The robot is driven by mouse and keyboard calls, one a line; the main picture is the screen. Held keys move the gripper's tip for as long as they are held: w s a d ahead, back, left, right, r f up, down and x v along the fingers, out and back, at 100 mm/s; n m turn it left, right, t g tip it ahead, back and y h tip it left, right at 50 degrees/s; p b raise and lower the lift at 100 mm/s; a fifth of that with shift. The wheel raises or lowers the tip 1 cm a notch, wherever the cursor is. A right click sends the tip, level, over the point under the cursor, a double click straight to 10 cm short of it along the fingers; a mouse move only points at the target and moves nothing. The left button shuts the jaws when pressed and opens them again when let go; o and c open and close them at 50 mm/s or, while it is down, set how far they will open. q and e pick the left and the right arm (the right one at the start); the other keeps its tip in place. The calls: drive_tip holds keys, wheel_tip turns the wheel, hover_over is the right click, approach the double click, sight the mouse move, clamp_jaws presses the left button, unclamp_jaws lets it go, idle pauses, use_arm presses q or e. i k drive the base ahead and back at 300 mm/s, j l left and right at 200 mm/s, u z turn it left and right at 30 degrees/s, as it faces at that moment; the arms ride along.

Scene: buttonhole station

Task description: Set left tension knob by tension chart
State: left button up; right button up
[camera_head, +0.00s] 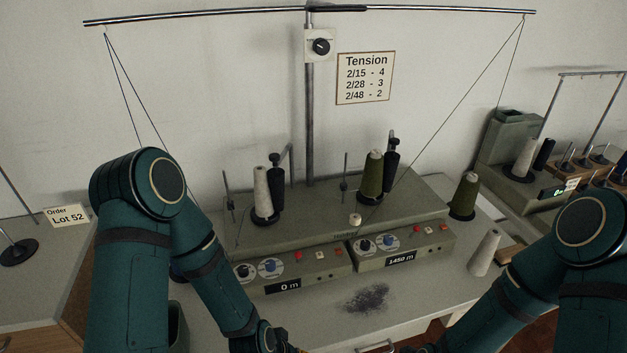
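The tension chart (365,78) on the wall reads 2/15 - 4, 2/28 - 3, 2/48 - 2. The winder's left panel (318,270) has a black knob (243,271) and a blue knob (270,265) on pale dials, with a display reading 0 m. The dial marks are too small to read, and I cannot tell which knob sets tension. My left gripper (272,341) is at the bottom edge, below and apart from the left panel, mostly cut off. My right gripper (420,349) barely shows at the bottom edge. Whether either is open is not visible.
The right panel (425,240) has similar knobs and reads 1450 m. A white cone (262,190) and a green cone (372,174) stand on the winder. A loose white cone (484,253) stands at right. Dark lint (366,298) lies on the table. A card (66,214) reads Order Lot 52.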

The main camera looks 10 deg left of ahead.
sight(243, 269)
drive_tip(key=u, duration=0.85)
